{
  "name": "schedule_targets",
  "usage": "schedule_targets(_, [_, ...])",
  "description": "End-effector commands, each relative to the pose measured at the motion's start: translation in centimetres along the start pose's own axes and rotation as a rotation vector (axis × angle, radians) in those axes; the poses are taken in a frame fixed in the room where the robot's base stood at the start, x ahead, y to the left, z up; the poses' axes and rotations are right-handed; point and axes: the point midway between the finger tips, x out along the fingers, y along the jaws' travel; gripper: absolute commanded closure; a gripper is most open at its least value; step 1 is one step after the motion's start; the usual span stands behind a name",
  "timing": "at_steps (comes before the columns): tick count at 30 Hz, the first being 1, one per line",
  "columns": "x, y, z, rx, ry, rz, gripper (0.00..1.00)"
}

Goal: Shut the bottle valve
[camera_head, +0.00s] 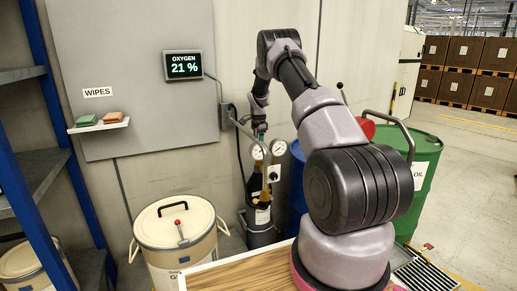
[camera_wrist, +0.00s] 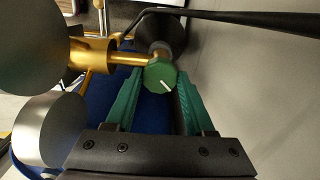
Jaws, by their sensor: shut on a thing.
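The bottle (camera_head: 262,216) stands upright by the back wall in the head view, dark with a pale label, partly hidden by its fittings. Its valve is a green faceted knob (camera_wrist: 160,77) with a white pointer line, in the middle of the wrist view. A brass regulator (camera_wrist: 92,52) joins the valve from the left. Two round gauges (camera_head: 278,148) show above the bottle in the head view. My gripper (camera_wrist: 158,92) is shut on the valve knob, one green finger on each side of it. In the head view my gripper (camera_head: 260,128) is small, and the knob is hard to make out there.
A black hose (camera_wrist: 230,16) crosses above the knob in the wrist view. A blue drum (camera_head: 297,185) and a green drum (camera_head: 426,165) stand right of the bottle; a cream lidded bin (camera_head: 176,226) stands left. A wall display (camera_head: 183,65) reads oxygen 21 %.

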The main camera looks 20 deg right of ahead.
Motion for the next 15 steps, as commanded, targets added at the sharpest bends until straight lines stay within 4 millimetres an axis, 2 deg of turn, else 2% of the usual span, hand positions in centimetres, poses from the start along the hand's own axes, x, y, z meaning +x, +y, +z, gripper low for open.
schedule_targets(8, [-0.04, -0.02, -0.01, -0.163, 0.0, -0.001, 1.0])
schedule_targets(15, [-0.04, -0.03, -0.01, -0.373, 0.0, -0.001, 1.0])
